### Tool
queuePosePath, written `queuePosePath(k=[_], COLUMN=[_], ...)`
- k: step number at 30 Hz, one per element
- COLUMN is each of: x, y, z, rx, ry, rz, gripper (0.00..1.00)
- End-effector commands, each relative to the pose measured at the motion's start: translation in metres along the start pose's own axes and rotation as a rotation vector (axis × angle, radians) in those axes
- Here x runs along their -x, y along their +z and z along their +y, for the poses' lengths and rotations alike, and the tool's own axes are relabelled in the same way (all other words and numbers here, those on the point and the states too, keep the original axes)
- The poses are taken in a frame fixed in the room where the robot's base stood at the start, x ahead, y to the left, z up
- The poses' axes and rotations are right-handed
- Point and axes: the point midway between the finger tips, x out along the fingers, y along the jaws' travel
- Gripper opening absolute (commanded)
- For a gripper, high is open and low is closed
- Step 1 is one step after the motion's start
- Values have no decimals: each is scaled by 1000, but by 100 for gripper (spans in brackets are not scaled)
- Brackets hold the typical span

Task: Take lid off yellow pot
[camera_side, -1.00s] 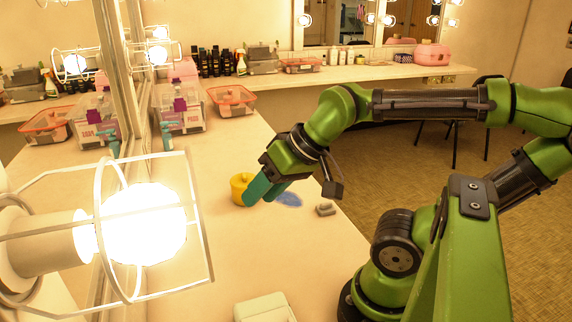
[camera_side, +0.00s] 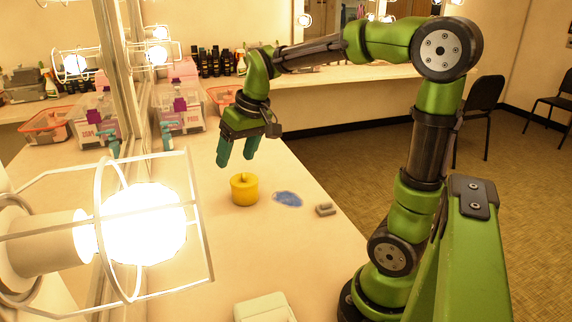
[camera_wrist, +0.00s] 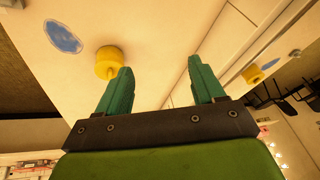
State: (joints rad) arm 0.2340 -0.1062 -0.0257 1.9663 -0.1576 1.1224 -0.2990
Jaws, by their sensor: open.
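The yellow pot (camera_side: 244,192) stands upright on the counter, with its lid (camera_side: 243,178) on top and a small knob in the lid's middle. My gripper (camera_side: 235,164) is open and empty, with its green fingers pointing down above the pot and a little to its left. In the wrist view the pot (camera_wrist: 108,62) shows beyond the left fingertip, not between the fingers of my gripper (camera_wrist: 162,75). A yellow reflection of it shows in the mirror at the right of that view.
A blue patch (camera_side: 288,199) and a small grey object (camera_side: 325,209) lie on the counter right of the pot. A caged bulb (camera_side: 140,222) and the mirror edge are at left. Clear dispensers (camera_side: 180,110) stand behind. A pale box (camera_side: 264,308) is at the front.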

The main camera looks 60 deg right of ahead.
Motion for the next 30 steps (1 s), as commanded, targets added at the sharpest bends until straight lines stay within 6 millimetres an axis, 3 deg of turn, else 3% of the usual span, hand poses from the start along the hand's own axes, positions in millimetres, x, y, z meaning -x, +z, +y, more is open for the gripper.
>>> queuePosePath(k=[1, 6, 12, 15, 19, 22, 26, 30], x=[-9, -33, -60, -60, -38, -36, -42, -65], y=[-23, -83, -133, -148, -158, -155, -151, -142], z=[15, 66, 129, 144, 140, 137, 136, 140], rx=[39, 243, 551, 723, 908, 986, 1028, 1030], ry=[24, 75, 74, 48, 20, -15, -34, -35], rz=[-36, -158, -302, -344, -348, -365, -370, -370], gripper=[68, 68, 68, 68, 68, 68, 68, 68])
